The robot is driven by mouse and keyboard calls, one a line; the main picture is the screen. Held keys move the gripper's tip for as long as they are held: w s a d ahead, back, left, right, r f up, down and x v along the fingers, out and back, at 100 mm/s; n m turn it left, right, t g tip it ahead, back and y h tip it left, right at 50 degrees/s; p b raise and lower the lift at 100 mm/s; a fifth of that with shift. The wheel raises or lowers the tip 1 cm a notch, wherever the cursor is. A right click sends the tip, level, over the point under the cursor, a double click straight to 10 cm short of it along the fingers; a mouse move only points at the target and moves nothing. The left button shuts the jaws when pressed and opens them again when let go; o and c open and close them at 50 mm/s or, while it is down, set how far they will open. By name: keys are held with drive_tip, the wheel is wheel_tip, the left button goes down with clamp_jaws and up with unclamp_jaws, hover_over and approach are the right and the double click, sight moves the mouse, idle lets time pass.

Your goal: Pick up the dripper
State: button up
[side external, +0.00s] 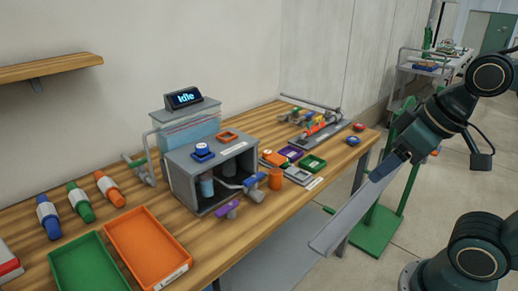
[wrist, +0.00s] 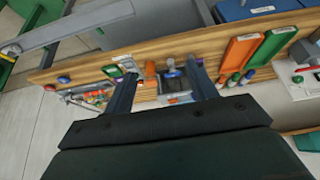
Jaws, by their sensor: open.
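No piece is plainly marked as the dripper, and I cannot tell which one it is. Two small button-like pieces, one red (side external: 358,127) and one blue (side external: 352,141), sit at the bench's far right end. They also show at the left in the wrist view, as a red piece (wrist: 49,87) and a blue piece (wrist: 63,79).
The wooden bench (side external: 245,232) carries a grey box unit (side external: 205,168) with an "Idle" display (side external: 185,98). Small coloured trays, including a green one (side external: 313,163), stand beside it. Orange (side external: 148,246) and green (side external: 88,267) bins are at the left. A green stand (side external: 378,232) rises behind my gripper.

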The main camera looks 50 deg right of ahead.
drive_tip(key=w+a+r+n, duration=0.1)
drive_tip(key=w+r, duration=0.2)
drive_tip(key=w, duration=0.3)
drive_tip(key=w+a+r+y, duration=0.1)
drive_tip(key=w+r, duration=0.1)
drive_tip(key=w, duration=0.4)
drive_tip(key=w+a+r+n, duration=0.1)
drive_tip(key=w+r, duration=0.2)
drive_tip(key=w, duration=0.3)
drive_tip(key=w+a+f+n, duration=0.1)
drive_tip(key=w+a+f, duration=0.1)
drive_tip(key=w, duration=0.8)
drive_tip(key=w+a+f+n+g, duration=0.1)
drive_tip(key=w+a+f, duration=0.1)
drive_tip(key=w, duration=0.8)
drive_tip(key=shift+a+n+g+y, duration=0.3)
drive_tip(key=shift+a+y, duration=0.1)
drive_tip(key=shift+w+f, duration=0.1)
hover_over(202, 152)
drive_tip(key=s+d, duration=0.1)
drive_tip(key=d, duration=0.1)
drive_tip(key=shift+f, duration=3.9)
